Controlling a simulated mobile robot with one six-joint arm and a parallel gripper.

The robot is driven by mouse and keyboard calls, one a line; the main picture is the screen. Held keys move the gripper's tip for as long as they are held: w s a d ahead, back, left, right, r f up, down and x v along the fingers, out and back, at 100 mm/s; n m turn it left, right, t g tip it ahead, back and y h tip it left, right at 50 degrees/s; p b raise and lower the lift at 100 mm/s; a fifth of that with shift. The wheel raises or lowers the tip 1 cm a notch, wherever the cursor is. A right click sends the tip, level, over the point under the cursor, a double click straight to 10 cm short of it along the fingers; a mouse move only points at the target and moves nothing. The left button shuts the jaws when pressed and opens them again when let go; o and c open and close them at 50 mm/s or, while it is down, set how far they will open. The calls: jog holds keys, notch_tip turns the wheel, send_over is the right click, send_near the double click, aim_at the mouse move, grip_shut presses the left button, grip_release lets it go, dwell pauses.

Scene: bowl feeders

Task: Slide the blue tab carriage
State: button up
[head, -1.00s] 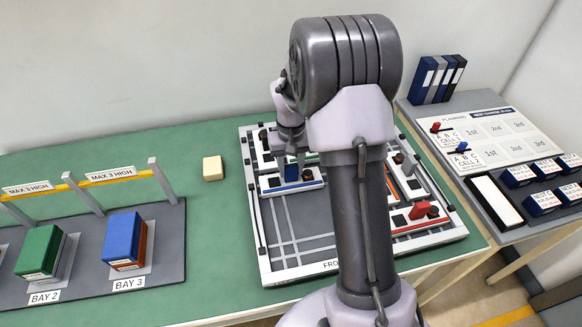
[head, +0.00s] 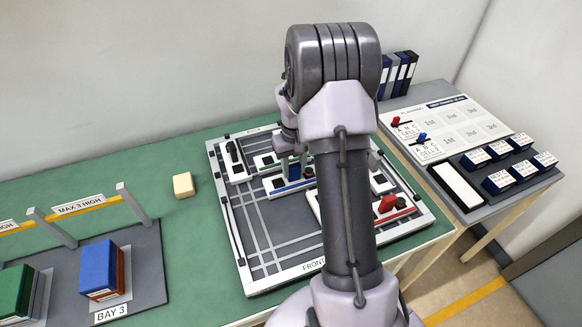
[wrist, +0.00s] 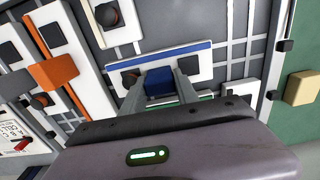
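The blue tab carriage (head: 276,187) is a white plate with a blue strip along its front edge and a raised blue tab (head: 294,171). It lies on the white-framed slide board (head: 250,287), inward from the left rail. In the wrist view, the carriage (wrist: 200,70) has a dark knob at one end, and its blue tab (wrist: 160,84) stands between my two fingers. My gripper (wrist: 161,78) appears shut on the tab, with a finger against each side. My arm hides part of the board's right half in the head view.
A green-striped carriage (head: 263,162) sits close behind, and a white carriage (head: 234,160) stands at the back left. A red-tab carriage (head: 388,203) is front right; an orange-tab carriage (wrist: 55,70) shows in the wrist view. Grid lanes at front left are bare. A cream block (head: 183,185) lies outside the board.

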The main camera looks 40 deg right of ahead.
jog(key=o, duration=0.4)
jog(key=shift+o, duration=0.2)
jog(key=shift+r, duration=0.1)
notch_tip(320, 180, up, 17)
jog(key=p, duration=0.6)
jog(key=shift+r, duration=0.15)
